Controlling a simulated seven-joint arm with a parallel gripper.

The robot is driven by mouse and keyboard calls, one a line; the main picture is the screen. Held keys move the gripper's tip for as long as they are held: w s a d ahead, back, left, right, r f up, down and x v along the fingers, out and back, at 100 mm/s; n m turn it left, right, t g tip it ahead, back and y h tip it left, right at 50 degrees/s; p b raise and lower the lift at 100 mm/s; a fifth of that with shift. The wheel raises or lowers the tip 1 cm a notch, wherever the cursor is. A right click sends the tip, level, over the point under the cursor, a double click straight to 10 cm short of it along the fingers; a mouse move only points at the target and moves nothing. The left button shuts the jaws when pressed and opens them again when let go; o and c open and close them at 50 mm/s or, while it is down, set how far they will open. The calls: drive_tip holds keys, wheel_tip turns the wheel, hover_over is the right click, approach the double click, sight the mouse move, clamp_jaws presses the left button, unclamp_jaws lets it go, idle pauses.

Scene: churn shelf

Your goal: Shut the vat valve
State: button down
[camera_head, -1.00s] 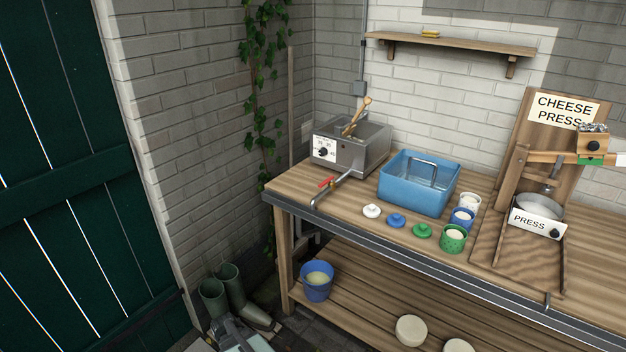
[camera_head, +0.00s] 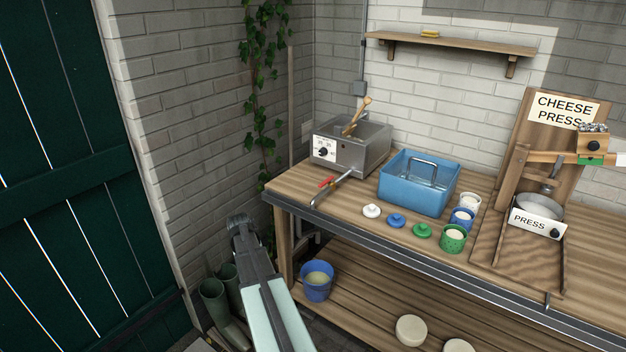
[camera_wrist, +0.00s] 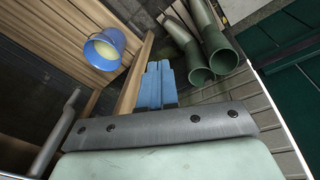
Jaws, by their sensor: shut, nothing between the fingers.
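The vat (camera_head: 352,150) is a steel box with a dial at the back left of the bench. Its spout (camera_head: 333,188) runs forward over the bench's front edge and bends down. The valve's red handle (camera_head: 327,181) sits on the spout. My gripper is in front of the bench's left end, left of and below the spout; its fingers are not clear in the head view. In the wrist view the blue fingers of my gripper (camera_wrist: 160,84) are together and empty. A grey bent pipe, probably the spout (camera_wrist: 60,135), is at left there.
A blue bucket (camera_head: 317,281) with pale liquid stands on the lower shelf under the spout. Green boots (camera_head: 214,300) stand left of the bench. A blue basin (camera_head: 418,183), lids, cups and the cheese press (camera_head: 537,222) are further right on the bench.

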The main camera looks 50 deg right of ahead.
drive_tip(key=w+d+r+m+g+h, duration=0.1)
drive_tip(key=w+d+r+m+h, duration=0.15)
drive_tip(key=d+r, duration=1)
drive_tip(key=w+d+r+m+g+h, duration=0.1)
drive_tip(key=w+d+r+m, duration=0.25)
drive_tip(key=d+r, duration=0.95)
drive_tip(key=s+a+r+m+g, duration=0.2)
drive_tip(key=s+r+m+g, duration=0.1)
drive_tip(key=m, duration=0.4)
drive_tip(key=shift+s+r+g+y, duration=0.3)
drive_tip(key=shift+r+g+y, duration=0.25)
drive_tip(key=shift+r, duration=0.8)
